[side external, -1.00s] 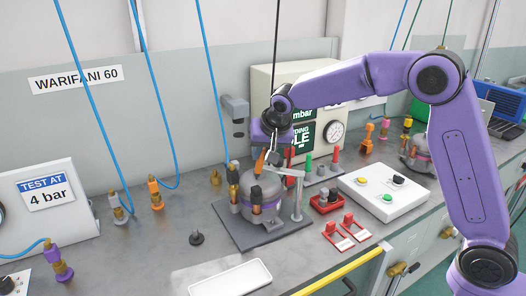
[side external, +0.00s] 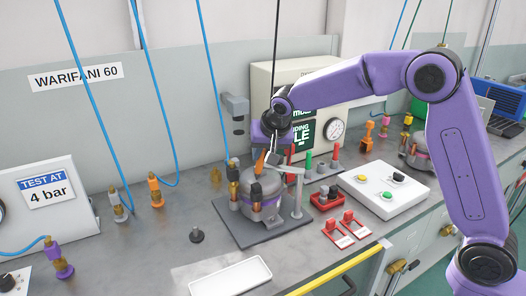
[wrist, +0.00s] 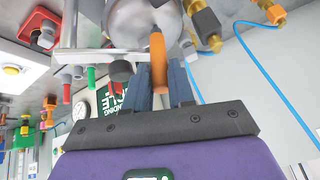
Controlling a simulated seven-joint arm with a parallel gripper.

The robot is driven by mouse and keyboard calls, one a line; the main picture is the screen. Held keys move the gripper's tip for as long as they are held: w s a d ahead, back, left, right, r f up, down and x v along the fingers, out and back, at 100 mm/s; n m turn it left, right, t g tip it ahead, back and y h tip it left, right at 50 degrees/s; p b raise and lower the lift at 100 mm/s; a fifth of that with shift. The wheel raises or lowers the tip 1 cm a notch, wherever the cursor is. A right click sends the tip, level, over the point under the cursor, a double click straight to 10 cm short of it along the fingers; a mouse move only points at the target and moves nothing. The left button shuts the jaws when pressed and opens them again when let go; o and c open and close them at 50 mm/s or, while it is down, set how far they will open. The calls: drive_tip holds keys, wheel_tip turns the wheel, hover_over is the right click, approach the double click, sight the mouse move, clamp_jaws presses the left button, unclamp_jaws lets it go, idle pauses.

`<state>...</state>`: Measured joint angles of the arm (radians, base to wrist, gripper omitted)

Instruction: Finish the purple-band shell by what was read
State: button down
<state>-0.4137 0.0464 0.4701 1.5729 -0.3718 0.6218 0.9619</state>
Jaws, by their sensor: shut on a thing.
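My gripper (side external: 268,160) is low over the shell's top. In the wrist view my gripper's blue-grey fingers (wrist: 160,88) are shut on an orange stick-like piece (wrist: 158,62), whose dark tip points at the shell (wrist: 140,18). The orange piece also shows in the side view (side external: 259,166). Whether its tip touches the shell I cannot tell.
A clamp post (side external: 297,195) stands right beside the shell. Right of it are a red tray (side external: 328,200), red tags (side external: 346,228) and a white button box (side external: 380,187). A white tray (side external: 230,278) lies in front. A sign (side external: 45,190) reads "TEST AT 4 bar". Another shell (side external: 414,152) stands far right.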

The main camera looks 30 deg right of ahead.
idle(0.6)
drive_tip(key=shift+r, duration=3.45)
drive_tip(key=shift+r, duration=0.1)
drive_tip(key=shift+r, duration=0.3)
wheel_tip(320, 180, up, 4)
drive_tip(key=s+d+g, duration=0.2)
drive_tip(key=d, duration=2.7)
wheel_tip(320, 180, down, 12)
drive_tip(key=h, duration=0.1)
drive_tip(key=shift+s, duration=0.25)
